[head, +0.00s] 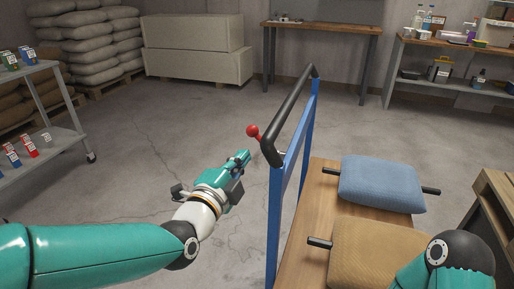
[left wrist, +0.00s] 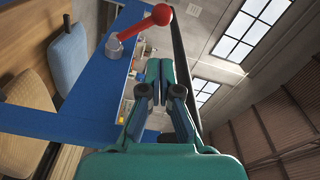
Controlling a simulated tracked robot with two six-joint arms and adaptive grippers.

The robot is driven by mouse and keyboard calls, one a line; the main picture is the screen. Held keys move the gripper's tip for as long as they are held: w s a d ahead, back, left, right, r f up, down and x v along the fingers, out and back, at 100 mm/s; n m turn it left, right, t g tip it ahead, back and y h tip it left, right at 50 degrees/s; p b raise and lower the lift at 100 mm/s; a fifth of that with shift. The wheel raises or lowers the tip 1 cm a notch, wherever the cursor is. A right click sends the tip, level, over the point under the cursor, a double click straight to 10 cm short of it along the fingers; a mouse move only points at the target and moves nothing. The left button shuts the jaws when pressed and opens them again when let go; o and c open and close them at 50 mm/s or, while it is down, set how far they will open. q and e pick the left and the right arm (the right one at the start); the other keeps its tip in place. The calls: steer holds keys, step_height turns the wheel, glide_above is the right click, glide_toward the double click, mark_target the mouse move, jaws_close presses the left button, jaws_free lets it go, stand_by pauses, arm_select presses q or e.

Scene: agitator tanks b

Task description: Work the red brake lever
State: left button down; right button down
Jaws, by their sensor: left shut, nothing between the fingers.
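The red brake lever (head: 253,131) shows as a red ball knob beside the black handlebar of a blue-framed cart. In the left wrist view the red lever (left wrist: 153,18) is a ball on a red rod, set in a grey pivot on the blue frame. My left gripper (head: 245,155) is shut and empty, just below and in front of the knob in the head view. In the left wrist view the left gripper (left wrist: 160,68) is apart from the knob, which lies above its fingertips. Only part of my right arm shows at the lower right; its gripper is out of view.
The cart's blue frame (head: 276,215) and black handlebar (head: 292,108) stand right of my left gripper. The cart bed holds a blue cushion (head: 377,183) and a tan cushion (head: 372,254). A grey shelf trolley (head: 65,137) stands at left. Floor between is clear.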

mark_target(258, 137)
arm_select(q)
steer(key=x, duration=0.9)
steer(key=shift+w+d, duration=0.1)
steer(key=shift+w, duration=0.2)
arm_select(e)
steer(key=shift+r, duration=0.2)
